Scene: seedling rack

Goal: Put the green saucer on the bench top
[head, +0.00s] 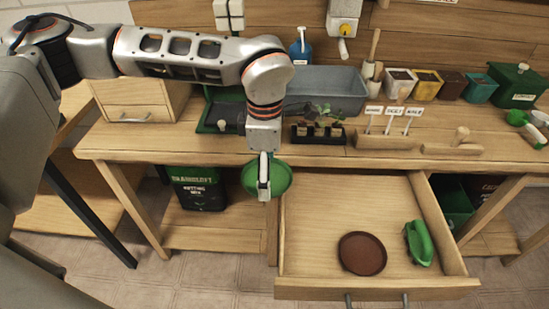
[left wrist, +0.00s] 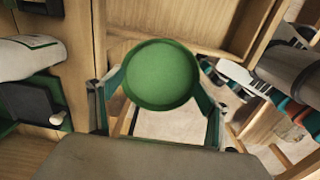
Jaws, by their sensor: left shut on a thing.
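The green saucer (head: 280,178) is round with a raised rim. It hangs in the air in front of the bench's front edge, left of the open drawer. My left gripper (head: 264,190) is shut on the saucer and hides part of it. In the left wrist view the saucer (left wrist: 160,75) sits between the two fingers. The bench top (head: 230,150) lies behind and above the saucer. My right gripper is in neither view.
The open drawer (head: 320,230) holds a brown saucer (head: 362,253) and a green tool-like object (head: 418,242). On the bench stand a black seedling tray (head: 318,139), a wooden label block (head: 384,140) and a grey tub (head: 330,88). Bare wood shows along the front left.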

